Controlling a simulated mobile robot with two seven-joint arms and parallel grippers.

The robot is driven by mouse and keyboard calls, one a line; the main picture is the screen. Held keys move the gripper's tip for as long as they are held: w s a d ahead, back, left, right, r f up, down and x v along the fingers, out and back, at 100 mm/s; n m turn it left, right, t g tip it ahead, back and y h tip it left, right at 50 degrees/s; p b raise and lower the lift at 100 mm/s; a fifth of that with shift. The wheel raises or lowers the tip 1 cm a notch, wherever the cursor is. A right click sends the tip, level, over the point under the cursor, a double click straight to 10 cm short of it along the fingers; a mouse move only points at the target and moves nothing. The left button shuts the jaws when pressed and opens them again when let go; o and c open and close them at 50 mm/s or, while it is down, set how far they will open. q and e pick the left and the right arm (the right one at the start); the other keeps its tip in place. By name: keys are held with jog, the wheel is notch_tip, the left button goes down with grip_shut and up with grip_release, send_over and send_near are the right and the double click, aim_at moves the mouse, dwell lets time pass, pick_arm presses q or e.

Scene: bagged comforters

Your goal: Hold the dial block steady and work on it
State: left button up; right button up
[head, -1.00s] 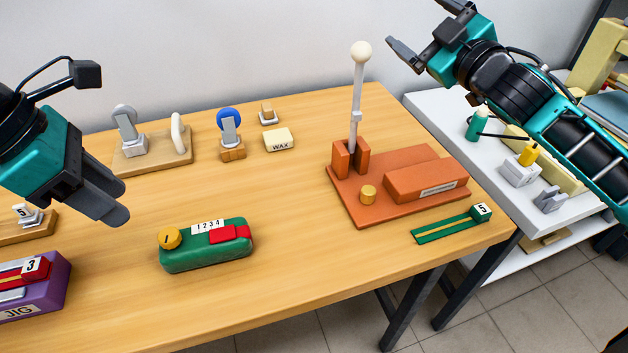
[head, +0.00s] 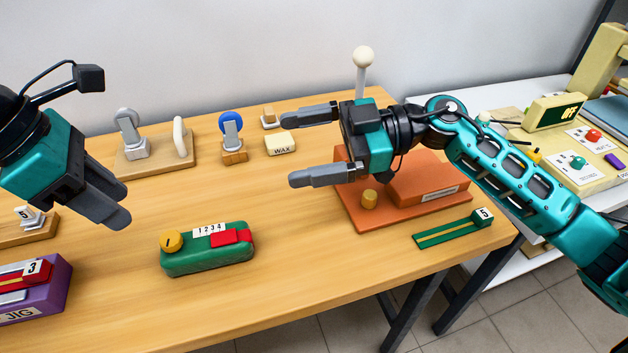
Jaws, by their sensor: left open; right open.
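The dial block is a green rounded block (head: 208,262) on the wooden table. It has a yellow dial (head: 171,242) at its left end, a white 1 2 3 4 label on top and a red part (head: 231,237) at its right. My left gripper (head: 122,220) is open and hangs above and left of the block, apart from it; its fingers overlap in this view. My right gripper (head: 290,149) is open, fingers pointing left, above the table behind and right of the block. Nothing is between its fingers.
An orange fixture (head: 375,218) with an upright white-knobbed lever (head: 364,58) stands under and behind my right gripper. A WAX block (head: 281,144), blue-wheel stand (head: 231,122), purple jig (head: 52,290) and green slide marked 5 (head: 450,231) are around. The table in front of the block is clear.

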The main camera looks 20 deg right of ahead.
aim_at(234, 231)
notch_tip(234, 231, down, 7)
jog(key=s+m+g+h, duration=0.1)
jog(key=s+g+h, duration=0.1)
jog(key=g+h, duration=0.1)
jog(key=x, duration=1.2)
jog(key=shift+w+a+f, duration=0.15)
jog(key=shift+w+f, duration=0.05)
jog(key=shift+w, duration=0.05)
jog(key=shift+c, duration=0.4)
jog(key=c, duration=0.9)
jog(key=shift+c, duration=0.2)
pick_arm(q)
jog(key=shift+r+p, duration=0.8)
pick_arm(e)
jog(key=shift+r, duration=0.15)
dwell(0.9)
